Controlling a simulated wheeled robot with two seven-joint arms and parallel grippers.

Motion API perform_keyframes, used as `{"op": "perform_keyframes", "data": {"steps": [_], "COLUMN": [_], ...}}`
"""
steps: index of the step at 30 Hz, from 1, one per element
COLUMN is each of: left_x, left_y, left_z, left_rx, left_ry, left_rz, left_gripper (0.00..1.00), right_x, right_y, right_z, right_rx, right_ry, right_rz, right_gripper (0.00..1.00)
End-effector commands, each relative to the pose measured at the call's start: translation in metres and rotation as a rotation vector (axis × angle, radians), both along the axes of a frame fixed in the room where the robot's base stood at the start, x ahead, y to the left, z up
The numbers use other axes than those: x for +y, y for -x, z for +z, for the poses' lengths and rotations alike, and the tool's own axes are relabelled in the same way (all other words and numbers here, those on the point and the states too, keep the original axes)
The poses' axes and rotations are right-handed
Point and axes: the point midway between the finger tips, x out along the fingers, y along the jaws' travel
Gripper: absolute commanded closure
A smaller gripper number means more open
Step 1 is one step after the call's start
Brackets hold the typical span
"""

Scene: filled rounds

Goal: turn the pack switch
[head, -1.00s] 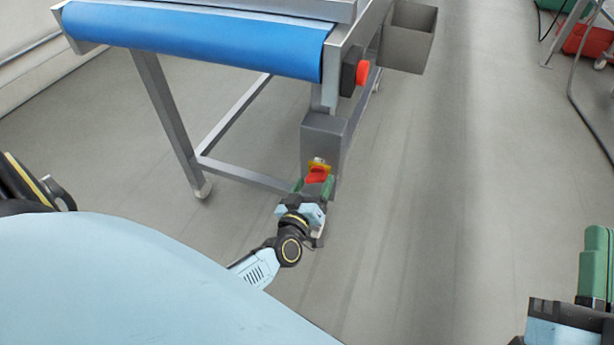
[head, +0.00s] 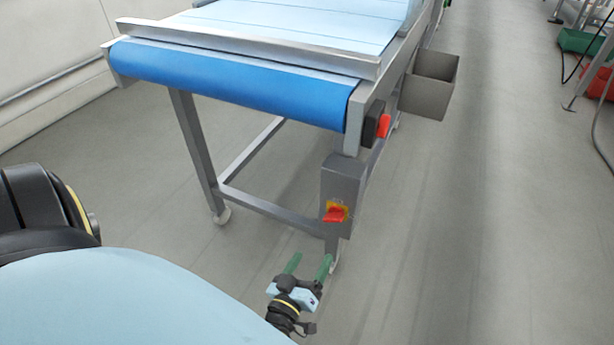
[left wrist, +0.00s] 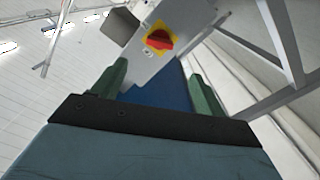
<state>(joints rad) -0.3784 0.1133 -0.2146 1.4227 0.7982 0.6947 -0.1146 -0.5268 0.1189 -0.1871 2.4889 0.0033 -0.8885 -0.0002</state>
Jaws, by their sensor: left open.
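The pack switch (head: 335,213) is a red rotary handle on a yellow plate, on the front of a grey box (head: 342,180) under the conveyor's near right corner. In the left wrist view the switch (left wrist: 159,39) shows beyond the fingertips, its red handle lying roughly crosswise, slightly tilted. My left gripper (head: 309,262) is open and empty, below and slightly left of the switch in the head view, with its green fingers apart. It also shows in the left wrist view (left wrist: 157,75), with nothing between the fingers. My right gripper is out of view.
The conveyor with a blue belt end (head: 230,88) stands above the box on grey legs. A red button (head: 383,125) sits on its right side, near a grey bin (head: 428,92). Green and red crates (head: 590,75) stand far right.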

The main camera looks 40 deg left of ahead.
Motion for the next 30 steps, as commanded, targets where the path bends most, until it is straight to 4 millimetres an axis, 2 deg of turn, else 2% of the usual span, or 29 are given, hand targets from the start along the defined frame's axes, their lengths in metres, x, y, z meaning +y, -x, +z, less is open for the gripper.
{"op": "perform_keyframes", "data": {"steps": [6,16,19,23,27,30], "left_x": [-0.003,-0.003,-0.01,-0.036,-0.078,-0.1], "left_y": [0.011,0.011,0.007,-0.007,-0.021,-0.021], "left_z": [0.001,0.001,0.006,0.027,0.063,0.089], "left_rx": [-0.001,-0.001,0.003,0.024,0.085,0.154], "left_ry": [-0.001,0.0,0.0,-0.01,-0.074,-0.152], "left_rz": [0.0,-0.002,-0.034,-0.158,-0.358,-0.481], "left_gripper": [0.27,0.27,0.27,0.27,0.27,0.27], "right_x": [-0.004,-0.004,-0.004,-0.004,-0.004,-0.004], "right_y": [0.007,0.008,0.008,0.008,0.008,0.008], "right_z": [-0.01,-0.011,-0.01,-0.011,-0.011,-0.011], "right_rx": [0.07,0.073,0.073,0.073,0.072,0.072], "right_ry": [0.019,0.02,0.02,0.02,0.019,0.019], "right_rz": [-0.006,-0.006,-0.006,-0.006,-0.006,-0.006], "right_gripper": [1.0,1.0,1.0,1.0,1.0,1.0]}}
